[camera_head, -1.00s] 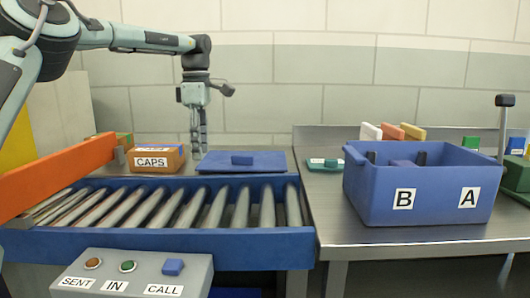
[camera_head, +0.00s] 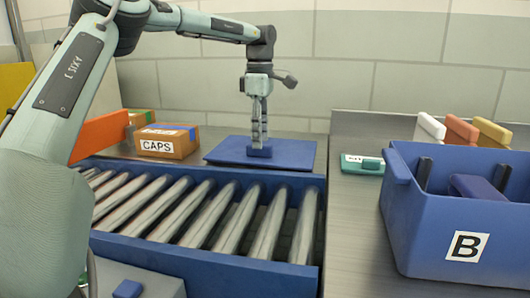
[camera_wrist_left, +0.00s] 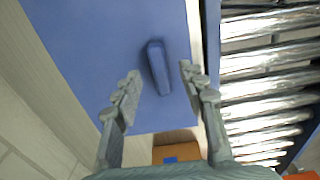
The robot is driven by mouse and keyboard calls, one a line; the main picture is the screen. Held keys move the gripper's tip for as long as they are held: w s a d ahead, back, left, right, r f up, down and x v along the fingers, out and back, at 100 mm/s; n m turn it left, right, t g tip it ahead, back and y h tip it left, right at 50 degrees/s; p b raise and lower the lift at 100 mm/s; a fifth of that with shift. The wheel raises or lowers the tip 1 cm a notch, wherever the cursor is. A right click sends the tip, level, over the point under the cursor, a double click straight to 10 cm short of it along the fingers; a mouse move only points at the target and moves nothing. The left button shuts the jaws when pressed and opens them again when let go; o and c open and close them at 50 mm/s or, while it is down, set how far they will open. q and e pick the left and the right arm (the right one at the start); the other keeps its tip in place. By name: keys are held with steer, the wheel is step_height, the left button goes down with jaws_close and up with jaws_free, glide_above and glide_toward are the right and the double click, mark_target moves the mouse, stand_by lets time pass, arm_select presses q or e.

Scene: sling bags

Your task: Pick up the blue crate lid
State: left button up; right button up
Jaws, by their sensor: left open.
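The blue crate lid (camera_head: 225,152) lies flat on the metal surface behind the roller conveyor, with a raised blue handle (camera_head: 260,152) at its middle. My left gripper (camera_head: 259,143) points straight down over the handle. In the left wrist view my left gripper (camera_wrist_left: 160,85) is open, one finger on each side of the handle (camera_wrist_left: 158,68), with gaps to it. The lid (camera_wrist_left: 90,50) fills much of that view. Whether the fingertips touch the lid cannot be told. My right gripper is not in view.
A CAPS box (camera_head: 167,142) stands left of the lid. The roller conveyor (camera_head: 200,220) runs in front. A blue crate marked B (camera_head: 420,235) stands at right, with a green-and-white item (camera_head: 362,164) beside it. A tiled wall is behind.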

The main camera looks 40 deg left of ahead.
arm_select(q)
step_height(320, 180, down, 3)
steer(key=shift+a+f, duration=0.1)
steer(key=shift+c, duration=0.4)
jaws_close()
